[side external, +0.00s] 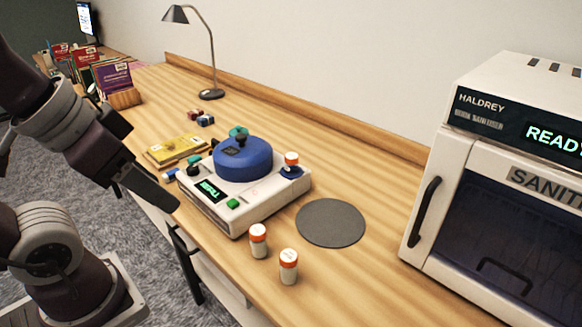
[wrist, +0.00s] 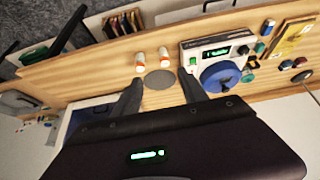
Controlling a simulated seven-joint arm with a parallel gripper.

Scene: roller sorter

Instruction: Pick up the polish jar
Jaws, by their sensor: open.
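One jar (side external: 258,241) and another jar (side external: 288,266) stand upright on the table in front of the roller sorter (side external: 236,206). In the wrist view, two jars (wrist: 139,62) (wrist: 163,56) show beyond the fingertips. My gripper (wrist: 160,77) is open and empty, its fingers apart in the wrist view. In the side view my gripper (side external: 172,204) is at the table's front edge, left of the sorter, away from the jars.
A blue round drum (side external: 242,161) tops the sorter. A dark round mat (side external: 331,222) lies right of it. A white sanitizer (side external: 490,170) stands at the right. A yellow book (side external: 178,149), small blocks (side external: 201,117) and a lamp (side external: 211,94) are behind. Table between mat and sanitizer is clear.

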